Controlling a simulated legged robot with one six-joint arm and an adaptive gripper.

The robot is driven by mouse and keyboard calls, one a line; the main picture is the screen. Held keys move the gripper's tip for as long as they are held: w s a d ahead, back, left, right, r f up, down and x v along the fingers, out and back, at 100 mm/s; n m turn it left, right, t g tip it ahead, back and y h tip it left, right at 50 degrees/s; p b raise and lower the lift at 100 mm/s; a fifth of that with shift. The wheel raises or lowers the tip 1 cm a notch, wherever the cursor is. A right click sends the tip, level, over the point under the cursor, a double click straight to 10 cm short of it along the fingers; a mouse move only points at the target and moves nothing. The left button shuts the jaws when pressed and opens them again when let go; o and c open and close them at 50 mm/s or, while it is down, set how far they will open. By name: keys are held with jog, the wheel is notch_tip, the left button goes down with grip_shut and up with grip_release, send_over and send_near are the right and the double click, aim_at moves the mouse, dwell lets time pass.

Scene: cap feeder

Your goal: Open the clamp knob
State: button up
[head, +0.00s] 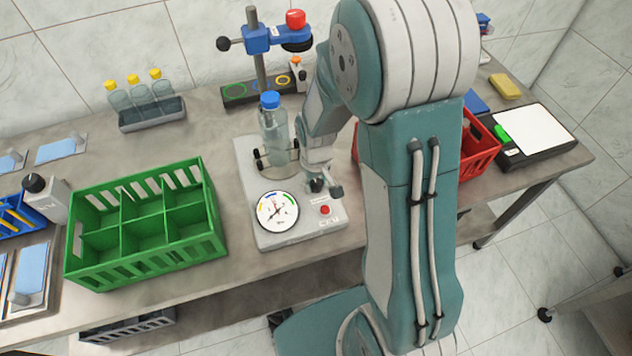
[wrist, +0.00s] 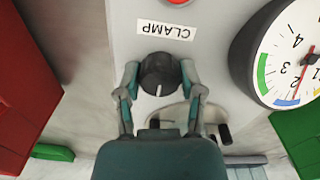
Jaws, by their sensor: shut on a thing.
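The clamp knob (wrist: 160,74) is a round black knob with a white pointer line, just beside the white CLAMP label (wrist: 166,30) in the wrist view. My gripper (wrist: 160,78) has its two fingers on either side of the knob, closed on it. In the head view my gripper (head: 324,185) is at the right side of the grey machine base, and my arm hides much of the knob. A bottle with a blue cap (head: 270,100) stands on the machine, behind the round dial gauge (head: 277,212).
A green divided crate (head: 150,262) stands left of the machine. A red crate (head: 480,152) is to the right, partly behind my arm. A rack with several yellow-capped bottles (head: 152,115) is at the back left. A red button (head: 325,210) is near the gauge.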

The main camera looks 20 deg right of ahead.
aim_at(315, 182)
jog(key=shift+w, duration=0.15)
jog(key=o, duration=1.2)
jog(key=shift+c, duration=0.2)
jog(key=shift+r, duration=0.15)
notch_tip(315, 182, up, 12)
jog(key=shift+f, duration=0.2)
jog(key=shift+a, duration=0.1)
jog(key=s+r+m+t, duration=0.2)
jog(key=s+r+t, duration=0.3)
jog(key=s+r, duration=0.9)
jog(key=shift+s+t, duration=0.3)
jog(key=shift+s, duration=0.4)
